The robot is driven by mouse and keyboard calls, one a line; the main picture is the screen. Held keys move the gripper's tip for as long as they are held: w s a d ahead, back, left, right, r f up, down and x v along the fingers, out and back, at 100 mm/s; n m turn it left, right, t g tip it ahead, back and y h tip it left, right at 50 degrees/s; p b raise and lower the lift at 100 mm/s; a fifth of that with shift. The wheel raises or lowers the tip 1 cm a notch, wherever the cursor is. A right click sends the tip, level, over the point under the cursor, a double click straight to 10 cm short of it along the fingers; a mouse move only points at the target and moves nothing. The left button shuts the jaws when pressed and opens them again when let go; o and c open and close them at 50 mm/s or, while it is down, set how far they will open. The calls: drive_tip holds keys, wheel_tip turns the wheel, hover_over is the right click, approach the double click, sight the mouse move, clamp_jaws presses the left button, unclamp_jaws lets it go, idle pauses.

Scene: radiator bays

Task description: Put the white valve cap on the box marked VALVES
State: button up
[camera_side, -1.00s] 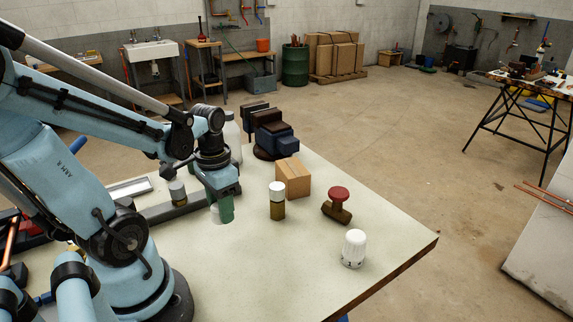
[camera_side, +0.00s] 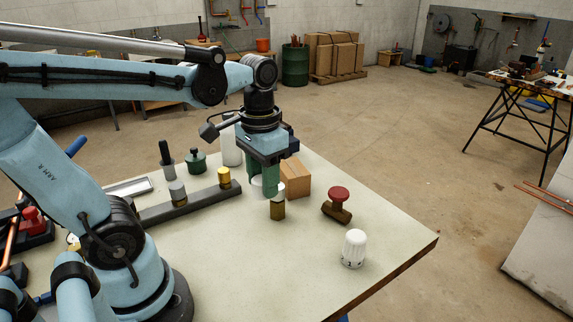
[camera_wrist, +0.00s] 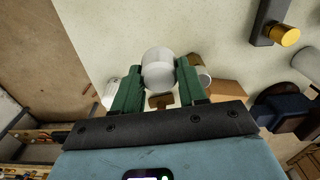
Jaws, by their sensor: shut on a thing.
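My gripper (camera_side: 266,190), with green fingers, is shut on a white cylindrical cap. In the wrist view, the white cap (camera_wrist: 158,68) sits between the fingertips of my gripper (camera_wrist: 160,74). In the side view only a sliver of the cap (camera_side: 256,187) shows beside the fingers. A plain brown cardboard box (camera_side: 298,182) stands on the table just right of and behind my gripper. It also shows in the wrist view (camera_wrist: 229,90). I can read no VALVES mark on it. Whether the held cap is clear of the table is hard to tell.
A brass fitting with a pale top (camera_side: 278,210) stands close in front of the fingers. A red-topped valve (camera_side: 338,205) and a white ribbed knob (camera_side: 354,248) stand to the right. A grey bar with fittings (camera_side: 205,202) lies left. The table's front middle is clear.

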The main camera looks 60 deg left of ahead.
drive_tip(key=shift+m, duration=0.5)
drive_tip(key=w+a+r, duration=0.1)
drive_tip(key=w, duration=0.4)
drive_tip(key=w+a+r, duration=0.1)
drive_tip(key=w, duration=0.4)
drive_tip(key=w+a+r, duration=0.1)
drive_tip(key=w, duration=0.4)
drive_tip(key=shift+w+r, duration=0.15)
drive_tip(key=shift+r, duration=0.15)
drive_tip(key=shift+c, duration=0.4)
hover_over(293, 167)
wheel_tip(293, 167, down, 7)
drive_tip(key=shift+d+r, duration=0.1)
drive_tip(key=shift+f, duration=2.1)
drive_tip(key=shift+f, duration=0.1)
drive_tip(key=o, duration=1.2)
